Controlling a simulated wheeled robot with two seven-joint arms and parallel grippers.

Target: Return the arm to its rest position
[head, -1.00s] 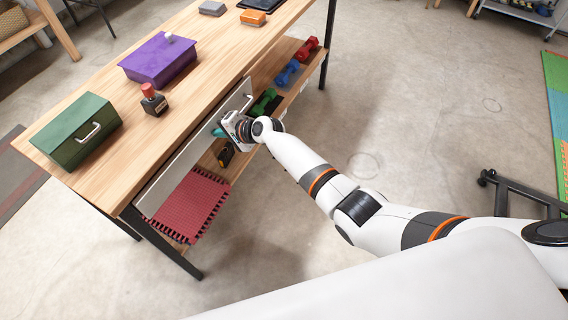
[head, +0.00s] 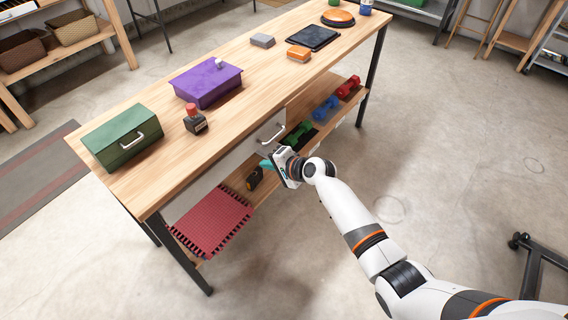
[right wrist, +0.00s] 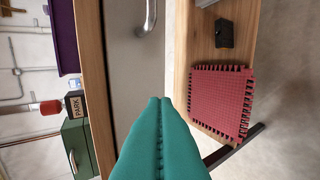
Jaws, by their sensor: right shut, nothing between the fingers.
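My right gripper (head: 268,164) is in front of the wooden workbench, just below the drawer handle (head: 271,134) and apart from it. In the right wrist view its teal fingers (right wrist: 160,140) are pressed together with nothing between them. The white drawer front (head: 238,152) sits under the bench's front edge and looks closed; my gripper hides part of it. The handle also shows at the top of the right wrist view (right wrist: 147,20). My left gripper is not in view.
The lower shelf holds a red mat (head: 212,220), a tape measure (head: 254,178) and dumbbells (head: 326,108).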

